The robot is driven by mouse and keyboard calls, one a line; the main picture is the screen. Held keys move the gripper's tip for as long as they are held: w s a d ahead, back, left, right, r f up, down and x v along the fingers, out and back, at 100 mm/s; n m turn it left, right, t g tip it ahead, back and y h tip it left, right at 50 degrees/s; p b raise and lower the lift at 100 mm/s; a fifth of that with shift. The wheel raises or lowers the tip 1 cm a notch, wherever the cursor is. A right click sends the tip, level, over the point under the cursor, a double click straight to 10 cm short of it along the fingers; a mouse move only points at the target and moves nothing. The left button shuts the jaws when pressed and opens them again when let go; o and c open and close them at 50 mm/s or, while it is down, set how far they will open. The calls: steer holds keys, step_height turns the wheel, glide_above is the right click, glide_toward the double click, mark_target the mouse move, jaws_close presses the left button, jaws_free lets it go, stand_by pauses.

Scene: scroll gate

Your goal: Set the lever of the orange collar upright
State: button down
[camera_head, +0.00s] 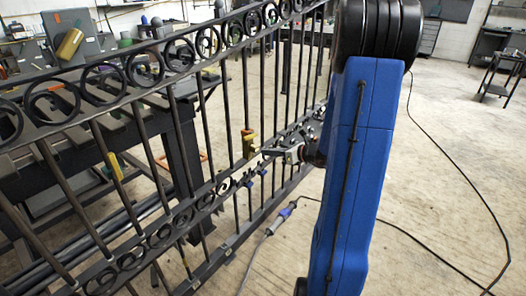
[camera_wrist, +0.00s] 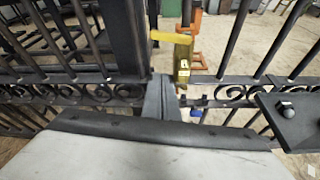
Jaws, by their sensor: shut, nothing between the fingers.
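My gripper (camera_head: 269,152) is shut and empty, just right of the collar in the head view. In the wrist view its fingertips (camera_wrist: 163,84) are below and left of the collar. Contact cannot be told.
The gate's scroll band (camera_wrist: 110,92) and upright bars close in around my gripper. Small blue parts (camera_head: 250,183) sit on the gate below. A cable (camera_head: 440,150) lies on the floor at right, otherwise mostly open.

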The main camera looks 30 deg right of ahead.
mark_target(250, 137)
steer(key=x, duration=0.9)
steer(key=shift+d+r, duration=0.2)
steer(key=shift+r, duration=0.85)
steer(key=shift+d+r, duration=0.2)
steer(key=shift+r, duration=0.85)
